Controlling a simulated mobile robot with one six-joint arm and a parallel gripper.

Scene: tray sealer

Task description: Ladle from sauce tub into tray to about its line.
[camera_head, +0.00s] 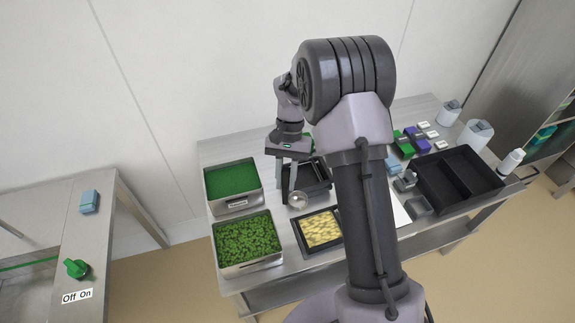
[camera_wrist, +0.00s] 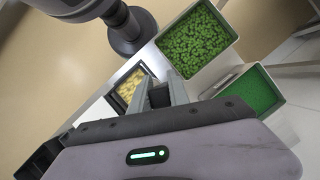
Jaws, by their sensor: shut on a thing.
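My gripper (camera_head: 294,174) points down over the bench, shut on the ladle; its handle is mostly hidden between the fingers. The ladle's round pale bowl (camera_head: 298,200) shows just below the fingers, by the near-left edge of a black tray (camera_head: 318,194); whether it holds anything is unclear. A steel tub of smooth green content (camera_head: 259,184), apparently the sauce tub, stands left of the gripper; its label is too small to read. In the wrist view my gripper's fingers (camera_wrist: 160,93) show, with the smooth green tub (camera_wrist: 232,80) to their right; the bowl is hidden there.
A steel tub of green pieces (camera_head: 279,260) stands in front of the smooth green tub. A black tray of yellow pieces (camera_head: 322,230) lies beside it. A divided black bin (camera_head: 455,180) and small containers fill the right side. An Off/On switch (camera_head: 76,268) is on the left bench.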

